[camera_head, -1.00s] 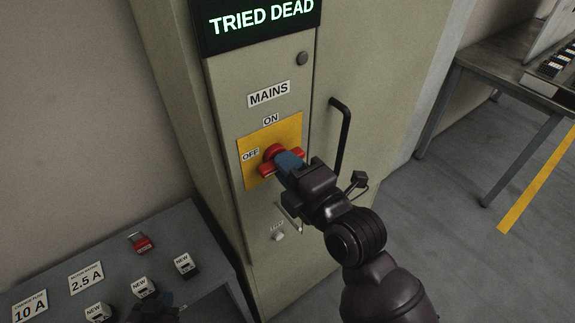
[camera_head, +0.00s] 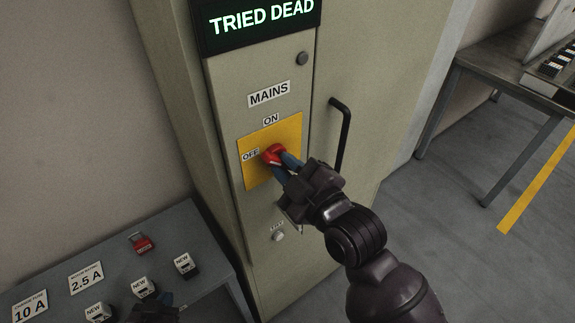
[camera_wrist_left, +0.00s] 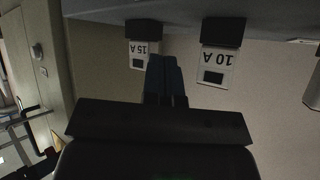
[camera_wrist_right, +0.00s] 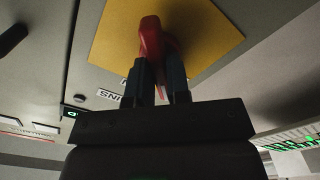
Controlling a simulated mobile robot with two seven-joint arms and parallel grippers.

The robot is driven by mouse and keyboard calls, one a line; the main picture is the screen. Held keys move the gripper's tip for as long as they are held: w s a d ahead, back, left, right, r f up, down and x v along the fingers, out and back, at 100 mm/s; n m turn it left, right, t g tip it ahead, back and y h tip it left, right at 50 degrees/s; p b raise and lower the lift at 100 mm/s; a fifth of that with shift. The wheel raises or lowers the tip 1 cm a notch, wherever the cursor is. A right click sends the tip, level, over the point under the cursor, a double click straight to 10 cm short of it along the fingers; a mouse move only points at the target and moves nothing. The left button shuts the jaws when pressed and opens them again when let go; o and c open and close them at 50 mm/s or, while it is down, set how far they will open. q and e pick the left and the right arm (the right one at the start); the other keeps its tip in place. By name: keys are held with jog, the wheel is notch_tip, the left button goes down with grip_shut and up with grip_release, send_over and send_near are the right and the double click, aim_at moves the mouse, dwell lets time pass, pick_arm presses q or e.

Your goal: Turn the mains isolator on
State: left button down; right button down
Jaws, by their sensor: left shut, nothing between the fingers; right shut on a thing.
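The mains isolator is a red rotary handle (camera_head: 271,154) on a yellow plate (camera_head: 288,134) on the cabinet front, with ON above it and OFF at its left. My right gripper (camera_head: 285,163) is shut on the red handle. In the right wrist view the red handle (camera_wrist_right: 151,42) stands between the blue fingertips (camera_wrist_right: 160,75). The handle's exact angle is partly hidden by the fingers. My left gripper (camera_head: 168,300) is low at the bench, shut and empty. In the left wrist view its fingers (camera_wrist_left: 163,75) are together, near the 10 A and 15 A labelled items.
The cabinet (camera_head: 380,70) has a black door handle (camera_head: 343,130) right of the isolator and a lit TRIED DEAD sign (camera_head: 260,18) above. A bench (camera_head: 205,235) at lower left holds a red padlock (camera_head: 140,242) and several NEW blocks. Another table (camera_head: 480,75) stands at right.

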jog(key=m, duration=0.4)
jog(key=shift+m, duration=0.4)
jog(key=m, duration=0.4)
jog(key=shift+m, duration=0.3)
jog(key=c, duration=1.1)
grip_release()
jog(key=b+v, duration=0.1)
jog(key=v, duration=1)
jog(key=shift+b, duration=0.35)
jog(key=shift+a, duration=0.1)
